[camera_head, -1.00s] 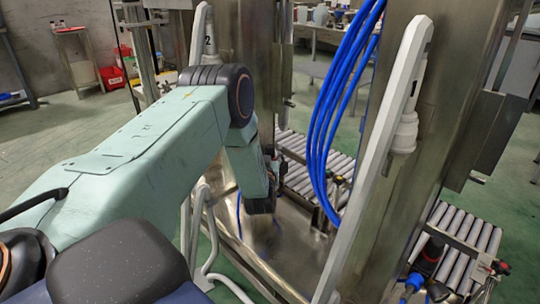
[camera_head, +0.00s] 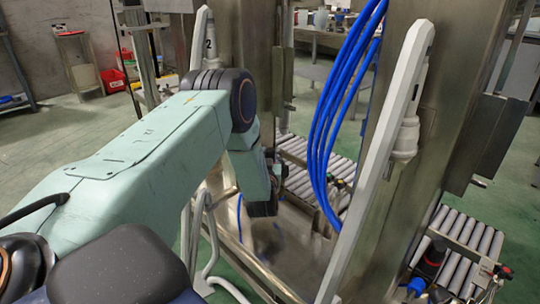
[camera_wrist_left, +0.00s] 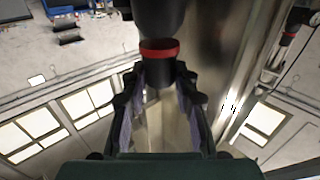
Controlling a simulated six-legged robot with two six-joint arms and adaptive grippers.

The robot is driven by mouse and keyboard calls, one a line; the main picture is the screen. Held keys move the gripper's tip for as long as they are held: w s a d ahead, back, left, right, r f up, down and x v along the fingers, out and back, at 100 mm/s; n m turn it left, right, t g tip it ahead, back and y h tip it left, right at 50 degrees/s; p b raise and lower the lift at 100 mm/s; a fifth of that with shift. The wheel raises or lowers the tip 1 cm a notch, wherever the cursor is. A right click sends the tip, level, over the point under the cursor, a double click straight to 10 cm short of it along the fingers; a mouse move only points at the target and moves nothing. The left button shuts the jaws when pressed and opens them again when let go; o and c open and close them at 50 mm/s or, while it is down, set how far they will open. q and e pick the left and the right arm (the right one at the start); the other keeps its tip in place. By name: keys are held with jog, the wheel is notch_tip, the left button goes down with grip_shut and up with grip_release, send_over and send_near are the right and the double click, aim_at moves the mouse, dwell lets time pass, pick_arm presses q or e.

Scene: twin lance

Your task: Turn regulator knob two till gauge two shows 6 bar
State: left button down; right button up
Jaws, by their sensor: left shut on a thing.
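In the left wrist view, a dark round knob with a red ring (camera_wrist_left: 160,50) hangs down from a black body. My left gripper (camera_wrist_left: 158,78) has its two fingers on either side of this knob and is shut on it. In the head view my left arm reaches in between the steel columns, and its wrist end hides the knob and most of the gripper. A white panel with a "2" (camera_head: 209,42) stands behind the arm. No readable gauge face shows. My right gripper is out of view.
A steel column with a long white strip (camera_head: 385,150) stands to the right of my left arm. Blue hoses (camera_head: 325,120) hang beside it. Roller conveyors (camera_head: 455,240) lie low behind and at right. A bent pale tube (camera_head: 200,240) stands left of centre.

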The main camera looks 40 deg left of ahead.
pick_arm(q)
jog(key=m+t+h+p, duration=0.1)
jog(key=h, duration=0.1)
jog(key=m+t+h+p, duration=0.1)
jog(key=p, duration=0.1)
jog(key=shift+s+a+r+m+h, duration=0.1)
jog(key=shift+s+a+m+h, duration=0.1)
jog(key=shift+a+m+h, duration=0.15)
jog(key=m+t+h+p, duration=0.1)
jog(key=m+h, duration=0.1)
jog(key=h, duration=0.1)
jog(key=shift+a+m+h, duration=0.15)
jog(key=shift+m+h, duration=0.1)
jog(key=shift+h, duration=0.1)
jog(key=m+h, duration=0.2)
jog(key=h, duration=0.1)
jog(key=shift+a+t, duration=0.1)
jog(key=shift+t, duration=0.2)
jog(key=shift+m+h+b, duration=0.4)
jog(key=shift+m+h, duration=0.4)
jog(key=shift+h, duration=0.5)
jog(key=c, duration=1)
grip_release()
jog(key=shift+c, duration=0.2)
jog(key=shift+o, duration=0.2)
